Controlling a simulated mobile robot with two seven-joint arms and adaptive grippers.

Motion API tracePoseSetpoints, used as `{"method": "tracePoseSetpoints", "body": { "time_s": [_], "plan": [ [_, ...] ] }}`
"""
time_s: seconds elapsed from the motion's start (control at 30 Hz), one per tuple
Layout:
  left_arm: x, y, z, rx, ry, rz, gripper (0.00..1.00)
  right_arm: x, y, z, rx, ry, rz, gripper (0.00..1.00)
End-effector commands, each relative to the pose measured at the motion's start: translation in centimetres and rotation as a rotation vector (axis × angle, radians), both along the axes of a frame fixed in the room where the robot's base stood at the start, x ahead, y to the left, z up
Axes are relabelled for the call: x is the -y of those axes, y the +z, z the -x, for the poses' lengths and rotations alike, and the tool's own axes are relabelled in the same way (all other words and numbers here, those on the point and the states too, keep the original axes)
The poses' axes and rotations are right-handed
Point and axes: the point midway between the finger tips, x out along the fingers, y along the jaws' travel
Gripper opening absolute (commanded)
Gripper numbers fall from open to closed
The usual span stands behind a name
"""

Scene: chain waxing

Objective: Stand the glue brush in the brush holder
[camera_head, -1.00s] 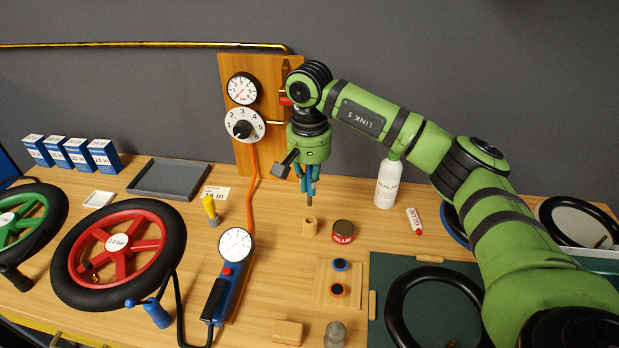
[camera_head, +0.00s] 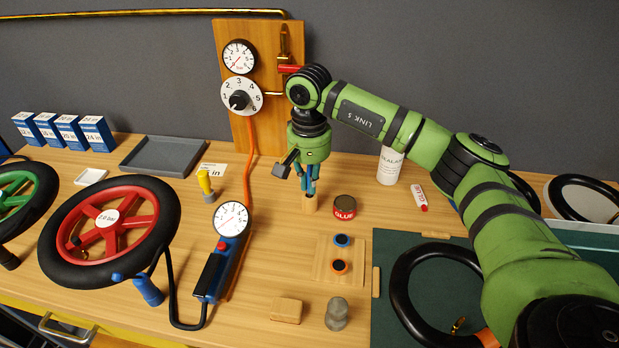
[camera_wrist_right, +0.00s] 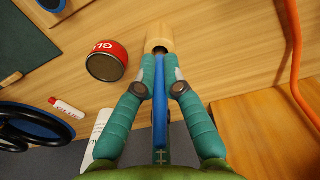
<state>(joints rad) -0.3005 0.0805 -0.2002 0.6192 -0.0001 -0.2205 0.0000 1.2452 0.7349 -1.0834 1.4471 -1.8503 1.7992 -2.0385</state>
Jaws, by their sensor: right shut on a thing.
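The brush holder is a small wooden cup (camera_head: 310,204) standing on the bench left of the red glue tin (camera_head: 344,208). My right gripper (camera_head: 309,187) points down directly over it, shut on the glue brush. In the right wrist view, the blue brush handle (camera_wrist_right: 160,115) runs between the teal fingers of the gripper (camera_wrist_right: 160,62). The brush's lower end meets the mouth of the holder (camera_wrist_right: 160,36) and looks to be at or just inside it; how deep is hidden. The brush looks upright. My left gripper is out of view.
The white bottle (camera_head: 389,166) and a red-and-white tube (camera_head: 418,198) stand and lie to the right. An orange hose (camera_head: 249,165) hangs to the left. A wooden patch board (camera_head: 326,262) lies in front. Bare bench lies between holder and hose.

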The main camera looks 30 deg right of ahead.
Motion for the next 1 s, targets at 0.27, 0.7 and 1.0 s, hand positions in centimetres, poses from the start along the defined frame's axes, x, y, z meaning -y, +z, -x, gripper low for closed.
{"method": "tracePoseSetpoints", "body": {
  "time_s": [0.27, 0.7, 1.0],
  "plan": [
    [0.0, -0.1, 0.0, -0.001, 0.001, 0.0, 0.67, 0.0, -0.2, 0.0, 0.0, -0.001, 0.0, 0.0],
    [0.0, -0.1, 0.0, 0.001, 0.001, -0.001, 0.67, 0.0, -0.2, 0.0, 0.0, -0.001, 0.0, 0.38],
    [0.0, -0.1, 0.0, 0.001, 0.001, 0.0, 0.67, 0.0, 3.7, -0.1, 0.006, 0.0, -0.001, 0.38]
  ]
}}
